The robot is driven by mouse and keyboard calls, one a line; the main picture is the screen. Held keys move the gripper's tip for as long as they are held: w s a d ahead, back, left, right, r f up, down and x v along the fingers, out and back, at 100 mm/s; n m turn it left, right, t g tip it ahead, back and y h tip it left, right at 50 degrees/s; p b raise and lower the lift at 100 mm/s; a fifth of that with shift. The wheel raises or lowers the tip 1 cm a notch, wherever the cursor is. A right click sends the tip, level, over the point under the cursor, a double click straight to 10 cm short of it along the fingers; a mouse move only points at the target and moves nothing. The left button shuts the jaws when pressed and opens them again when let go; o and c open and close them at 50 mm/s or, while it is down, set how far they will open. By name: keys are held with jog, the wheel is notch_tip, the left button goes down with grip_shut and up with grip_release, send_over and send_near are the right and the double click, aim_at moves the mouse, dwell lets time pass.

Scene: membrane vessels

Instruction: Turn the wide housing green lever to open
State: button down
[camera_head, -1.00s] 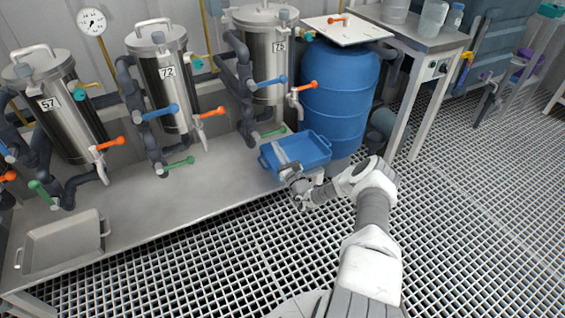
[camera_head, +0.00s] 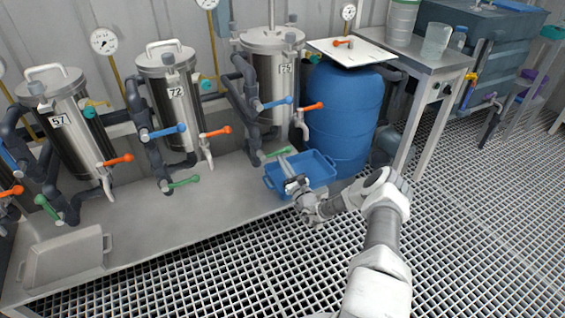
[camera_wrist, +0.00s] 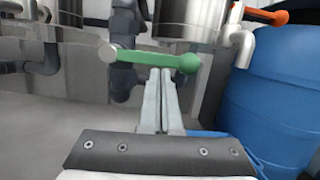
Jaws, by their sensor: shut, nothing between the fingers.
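The wide steel housing marked 75 (camera_head: 271,70) stands at the right end of the row, beside the blue barrel. Its green lever (camera_head: 277,154) sits low in front of it, above the far edge of a blue tray. In the wrist view the green lever (camera_wrist: 150,58) lies nearly level across the picture, with its pivot at the left and round knob at the right. My gripper (camera_head: 285,164) is over the tray, pointing at the lever. In the wrist view my gripper (camera_wrist: 161,75) is shut and empty, its tips just below the lever's middle; contact cannot be told.
The blue tray (camera_head: 325,181) lies below my gripper, and the blue barrel (camera_head: 340,115) stands to the right. An orange lever (camera_head: 311,106) and a blue lever (camera_head: 278,101) sit higher on this housing. Housing 72 (camera_head: 168,110) stands to the left.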

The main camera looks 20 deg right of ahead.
aim_at(283, 150)
jog(key=shift+d+r+n+p, duration=0.1)
jog(key=shift+r+n+p, duration=0.3)
jog(key=shift+n, duration=0.3)
jog(key=shift+d+r+n+y+p, duration=0.15)
jog(key=shift+r+n+y+p, duration=0.65)
jog(key=shift+n, duration=0.5)
jog(key=r+n+p, duration=0.1)
jog(key=n, duration=0.1)
jog(key=r+n+p, duration=0.1)
jog(key=r+n+g+y+p, duration=0.1)
jog(key=n, duration=0.1)
jog(key=shift+a+n, duration=0.2)
jog(key=shift+n, duration=0.1)
jog(key=a+r+n+p, duration=0.1)
jog(key=n+p, duration=0.1)
jog(key=n, duration=0.1)
jog(key=a+r+n+g+y+p, duration=0.1)
jog(key=n+p, duration=0.2)
jog(key=a+r+n+g+p, duration=0.1)
jog(key=a+n+p, duration=0.1)
jog(key=n+p, duration=0.1)
jog(key=shift+r, duration=0.35)
jog(key=shift+a, duration=0.1)
